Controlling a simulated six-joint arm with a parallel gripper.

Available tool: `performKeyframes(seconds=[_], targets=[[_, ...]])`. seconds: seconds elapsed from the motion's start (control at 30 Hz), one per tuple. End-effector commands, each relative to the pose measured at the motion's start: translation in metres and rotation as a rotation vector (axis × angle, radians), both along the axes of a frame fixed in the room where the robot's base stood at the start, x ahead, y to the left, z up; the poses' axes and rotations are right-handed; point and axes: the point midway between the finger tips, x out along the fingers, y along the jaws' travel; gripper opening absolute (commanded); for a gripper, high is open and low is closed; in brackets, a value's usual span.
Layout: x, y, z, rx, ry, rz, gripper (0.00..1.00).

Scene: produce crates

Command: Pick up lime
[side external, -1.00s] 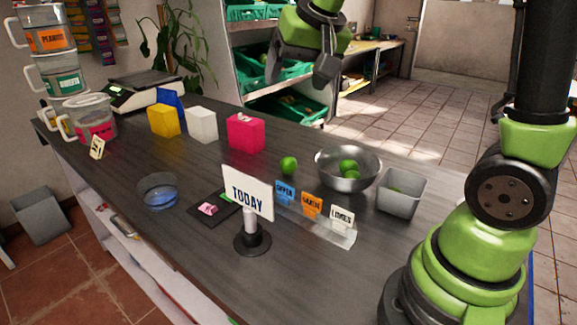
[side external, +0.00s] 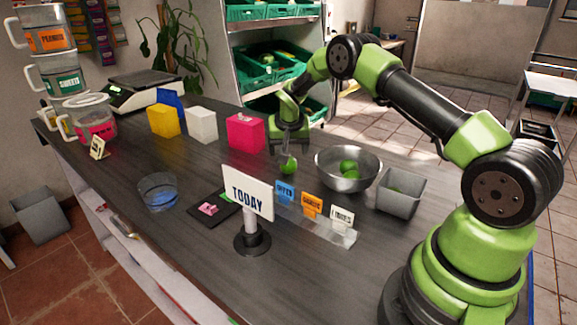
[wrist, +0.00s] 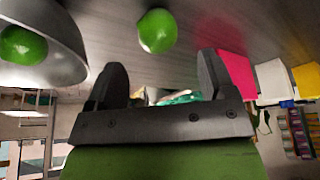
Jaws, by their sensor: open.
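A green lime (side external: 288,166) lies on the dark counter, left of the metal bowl. It also shows in the wrist view (wrist: 157,31), ahead of and between my fingers but apart from them. My gripper (side external: 290,150) is low, just behind and above this lime, with its fingers spread and empty. In the wrist view my gripper (wrist: 160,85) shows two dark fingers with a wide gap. More limes (side external: 348,167) sit in the metal bowl (side external: 330,178); one shows in the wrist view (wrist: 22,46).
A grey bin (side external: 400,203) stands right of the bowl. Pink (side external: 245,134), white (side external: 202,125) and yellow (side external: 163,120) boxes stand to the left. Small label cards (side external: 312,205) and a "TODAY" sign (side external: 248,195) stand in front. A glass bowl (side external: 158,190) sits front left.

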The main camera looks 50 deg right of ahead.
Motion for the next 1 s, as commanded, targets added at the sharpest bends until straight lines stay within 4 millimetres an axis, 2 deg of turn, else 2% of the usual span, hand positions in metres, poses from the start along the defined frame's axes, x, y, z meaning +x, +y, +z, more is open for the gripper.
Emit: performKeyframes(seconds=[0.17, 0.33, 0.5, 0.83, 0.87, 1.0], targets=[[0.002, -0.003, -0.012, 0.001, 0.002, 0.001, 0.77], [0.005, -0.010, -0.037, 0.000, 0.003, 0.001, 0.77], [0.010, -0.015, -0.052, -0.001, 0.000, 0.001, 0.77], [0.011, -0.016, -0.056, -0.001, -0.001, 0.000, 0.77], [0.011, -0.016, -0.056, -0.001, -0.001, 0.000, 0.72], [0.011, -0.016, -0.055, -0.001, -0.001, 0.000, 0.40]])
